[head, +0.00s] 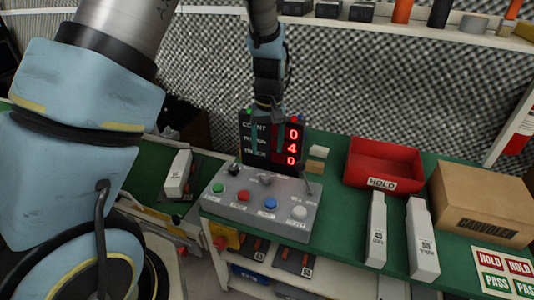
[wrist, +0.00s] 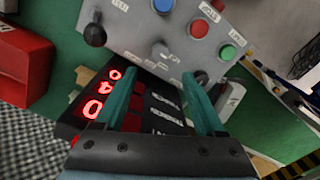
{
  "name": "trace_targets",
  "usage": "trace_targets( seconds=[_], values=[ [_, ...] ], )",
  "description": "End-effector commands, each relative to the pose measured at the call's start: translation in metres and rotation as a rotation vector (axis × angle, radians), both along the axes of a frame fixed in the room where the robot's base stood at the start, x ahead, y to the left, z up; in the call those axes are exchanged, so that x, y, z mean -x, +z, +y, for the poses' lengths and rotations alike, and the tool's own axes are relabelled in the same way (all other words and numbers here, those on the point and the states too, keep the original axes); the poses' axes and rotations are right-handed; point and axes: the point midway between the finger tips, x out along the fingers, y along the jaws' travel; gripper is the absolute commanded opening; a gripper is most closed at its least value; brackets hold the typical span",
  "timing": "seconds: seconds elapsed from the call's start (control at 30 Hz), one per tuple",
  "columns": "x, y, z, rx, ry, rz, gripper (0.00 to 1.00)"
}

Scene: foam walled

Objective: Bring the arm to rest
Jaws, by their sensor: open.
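My arm reaches down from the top of the head view, and my gripper (head: 268,148) hangs in front of the black display with red digits (head: 293,146). In the wrist view my gripper's two teal fingers (wrist: 157,82) stand apart with nothing held between them. The display (wrist: 75,118) shows behind and between them. The grey control box (head: 240,207) with its coloured buttons lies just in front of the display; it also shows at the top of the wrist view (wrist: 140,35). I cannot tell the exact gap between the fingers and the display.
A red HOLD bin (head: 385,162) and a cardboard box (head: 482,203) stand on the green bench to the right. A shelf (head: 430,27) runs along the back wall.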

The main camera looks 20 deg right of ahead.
Motion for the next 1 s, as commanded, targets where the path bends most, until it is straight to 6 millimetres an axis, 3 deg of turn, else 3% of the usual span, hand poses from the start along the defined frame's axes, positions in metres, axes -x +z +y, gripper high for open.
trace_targets(
  seconds=[0.43,0.57,0.67,0.8,1.0],
  values=[
    [0.0,0.001,0.001,0.0,0.001,0.0,0.72],
    [-0.007,0.01,0.018,0.009,0.017,-0.001,0.72],
    [-0.017,0.026,0.055,0.026,0.044,-0.007,0.72],
    [-0.024,0.055,0.129,0.054,0.087,-0.026,0.72],
    [-0.005,0.088,0.228,0.072,0.133,-0.075,0.72]
  ],
)
